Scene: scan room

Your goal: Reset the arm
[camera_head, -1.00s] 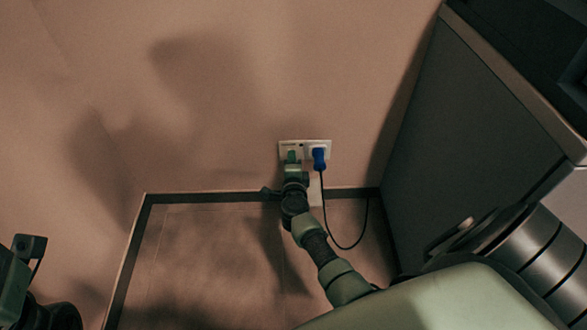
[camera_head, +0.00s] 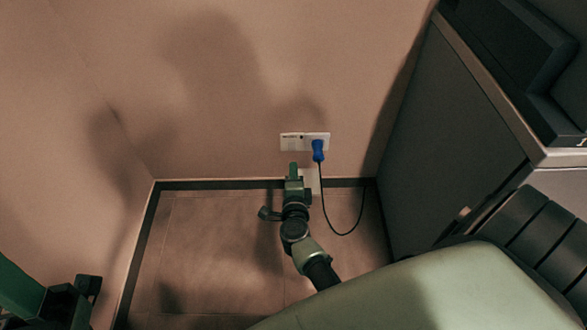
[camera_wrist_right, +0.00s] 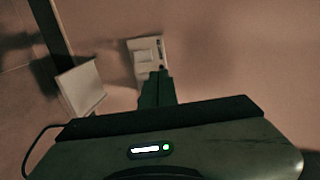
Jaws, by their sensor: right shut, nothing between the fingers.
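My right gripper (camera_head: 293,168) is shut and empty, just below and in front of the white wall socket plate (camera_head: 292,142) in the head view. In the right wrist view its dark green fingers (camera_wrist_right: 158,85) are together, pointing at the socket plate (camera_wrist_right: 148,58), with a gap that I cannot judge exactly. A blue plug (camera_head: 318,150) sits in the right part of the plate, its black cord (camera_head: 326,215) hanging down. My left gripper (camera_head: 88,288) is only partly seen at the lower left; its fingers cannot be made out.
A large grey cabinet (camera_head: 450,140) stands on the right. A dark skirting runs along the wall base, and the floor (camera_head: 215,240) left of my right arm is clear. A white box-like piece (camera_wrist_right: 82,88) is beside the fingers in the right wrist view.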

